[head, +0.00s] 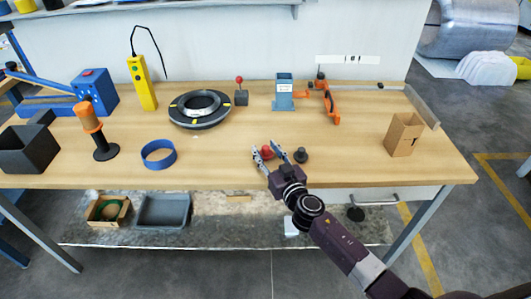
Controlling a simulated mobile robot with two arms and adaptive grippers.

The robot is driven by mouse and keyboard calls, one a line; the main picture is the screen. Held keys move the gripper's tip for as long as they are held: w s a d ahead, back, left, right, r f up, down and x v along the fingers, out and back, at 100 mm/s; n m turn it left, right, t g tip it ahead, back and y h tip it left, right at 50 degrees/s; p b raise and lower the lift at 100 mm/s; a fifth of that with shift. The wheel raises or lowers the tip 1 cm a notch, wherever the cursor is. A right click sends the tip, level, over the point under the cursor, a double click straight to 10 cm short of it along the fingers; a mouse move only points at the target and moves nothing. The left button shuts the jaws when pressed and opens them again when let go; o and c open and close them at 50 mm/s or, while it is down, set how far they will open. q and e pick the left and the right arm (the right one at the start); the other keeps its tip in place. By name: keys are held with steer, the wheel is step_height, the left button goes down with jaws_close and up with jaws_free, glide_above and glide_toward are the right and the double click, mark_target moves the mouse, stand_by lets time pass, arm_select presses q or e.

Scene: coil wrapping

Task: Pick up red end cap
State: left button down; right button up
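The red end cap (267,151) is a small red round thing near the front edge of the wooden workbench (215,172), at the middle. My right gripper (267,150) comes in from the lower right. Its two fingers are spread, with the red end cap showing between them. I see no clear grip on it, and the fingers partly hide the cap. My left gripper is not in view.
A dark knob-like piece (301,155) stands just right of my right gripper. A blue ring (158,154) lies left of it, and a dark coil (199,109) lies behind. A cardboard box (403,135) stands at right. The bench front between ring and gripper is clear.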

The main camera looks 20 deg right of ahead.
steer(key=shift+w, duration=0.25)
steer(key=shift+c, duration=0.5)
steer(key=c, duration=0.9)
steer(key=shift+o, duration=0.2)
steer(key=shift+r, duration=0.1)
